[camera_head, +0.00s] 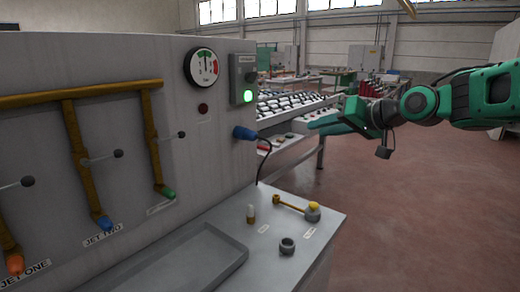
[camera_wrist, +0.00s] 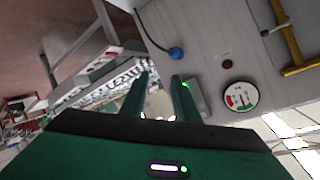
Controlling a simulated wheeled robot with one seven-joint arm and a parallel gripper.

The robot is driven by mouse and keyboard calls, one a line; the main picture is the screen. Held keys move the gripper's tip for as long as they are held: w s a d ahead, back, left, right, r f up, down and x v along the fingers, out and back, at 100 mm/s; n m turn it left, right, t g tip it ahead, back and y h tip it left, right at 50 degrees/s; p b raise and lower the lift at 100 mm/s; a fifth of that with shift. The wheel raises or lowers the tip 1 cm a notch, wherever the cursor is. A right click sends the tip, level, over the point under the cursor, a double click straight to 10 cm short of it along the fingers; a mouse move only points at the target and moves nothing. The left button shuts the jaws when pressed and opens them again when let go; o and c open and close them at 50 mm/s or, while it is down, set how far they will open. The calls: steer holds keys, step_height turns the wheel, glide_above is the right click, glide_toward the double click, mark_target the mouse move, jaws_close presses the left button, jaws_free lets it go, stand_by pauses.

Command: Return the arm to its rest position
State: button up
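My green arm reaches in from the right in the head view, and my gripper (camera_head: 325,123) points left toward the machine's grey panel (camera_head: 120,70). It is in the air, apart from the panel and above the shelf. In the wrist view my gripper (camera_wrist: 160,80) shows two green fingers with a gap between them and nothing held. The small button box with a lit green lamp (camera_head: 247,96) lies beyond the fingertips; in the wrist view one finger partly overlaps it.
A grey shelf (camera_head: 325,218) carries a tray, a ring, a small bottle and a yellow-handled tool. A blue plug (camera_head: 245,133) with a black cable sits on the panel, below the round gauge (camera_head: 202,67). A roller table (camera_head: 292,112) stands behind. The floor at right is clear.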

steer(key=s+d+f+m+g+h, duration=0.35)
steer(key=s+d+f+h, duration=0.25)
steer(key=s+d+f, duration=0.95)
steer(key=s+d+f+m+g+h, duration=0.1)
steer(key=s+d+f+g, duration=0.2)
steer(key=s, duration=0.9)
steer(key=s+d+f+m+g, duration=0.2)
steer(key=s+d+f+g, duration=0.2)
steer(key=s, duration=0.8)
steer(key=shift+d+f+h, duration=0.4)
steer(key=shift+d+f, duration=0.15)
steer(key=shift+d, duration=0.15)
steer(key=shift+m, duration=0.25)
